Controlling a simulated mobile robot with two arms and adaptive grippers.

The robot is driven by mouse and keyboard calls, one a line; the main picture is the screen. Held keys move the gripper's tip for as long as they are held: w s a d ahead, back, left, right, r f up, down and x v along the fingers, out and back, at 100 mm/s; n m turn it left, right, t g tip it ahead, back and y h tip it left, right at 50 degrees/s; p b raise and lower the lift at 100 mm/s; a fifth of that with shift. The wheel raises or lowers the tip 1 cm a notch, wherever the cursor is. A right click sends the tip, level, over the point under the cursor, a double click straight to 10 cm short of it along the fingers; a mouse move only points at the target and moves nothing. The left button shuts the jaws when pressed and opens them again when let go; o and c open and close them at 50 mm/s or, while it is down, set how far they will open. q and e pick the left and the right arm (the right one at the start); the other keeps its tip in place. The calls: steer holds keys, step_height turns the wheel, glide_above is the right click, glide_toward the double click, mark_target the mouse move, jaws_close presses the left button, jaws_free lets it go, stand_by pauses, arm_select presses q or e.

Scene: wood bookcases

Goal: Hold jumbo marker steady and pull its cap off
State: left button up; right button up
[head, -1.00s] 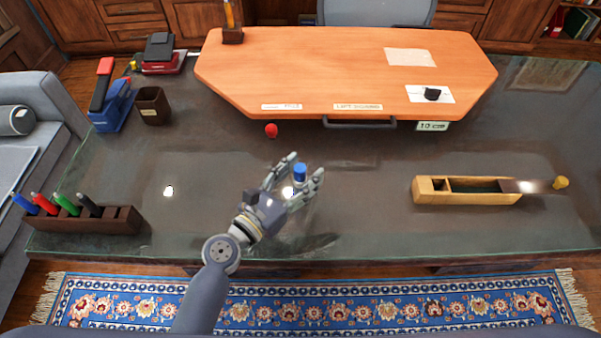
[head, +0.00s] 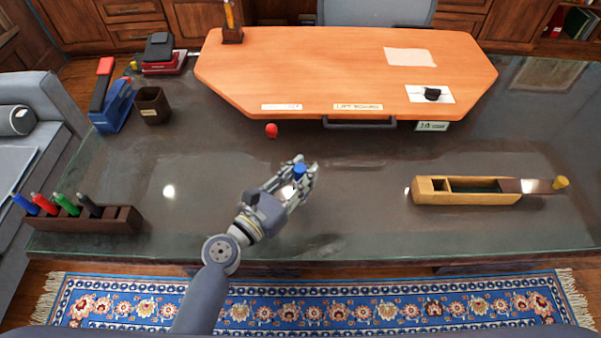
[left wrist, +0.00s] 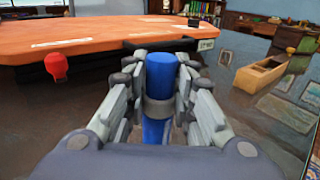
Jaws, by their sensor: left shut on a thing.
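The jumbo marker, blue with a blue cap (head: 299,170), stands upright above the dark glass desktop, and its cap sticks up between my left gripper's fingers. My left gripper (head: 303,178) is shut on the marker. In the left wrist view the marker (left wrist: 160,72) shows between the two finger sets (left wrist: 161,95), with a grey band around it between its upper and lower blue parts. The cap is on the marker. The marker's lower end is hidden by the gripper. My right gripper is not in view.
A dark wood rack (head: 85,220) with several markers stands at left. A wooden box (head: 468,196) lies at right. A red round-topped thing (head: 271,130) is near the raised orange board (head: 350,75). Glass around the gripper is clear.

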arm_select(q)
steer(key=o, duration=1.1)
steer(key=v, duration=1.2)
steer(key=shift+a, duration=0.1)
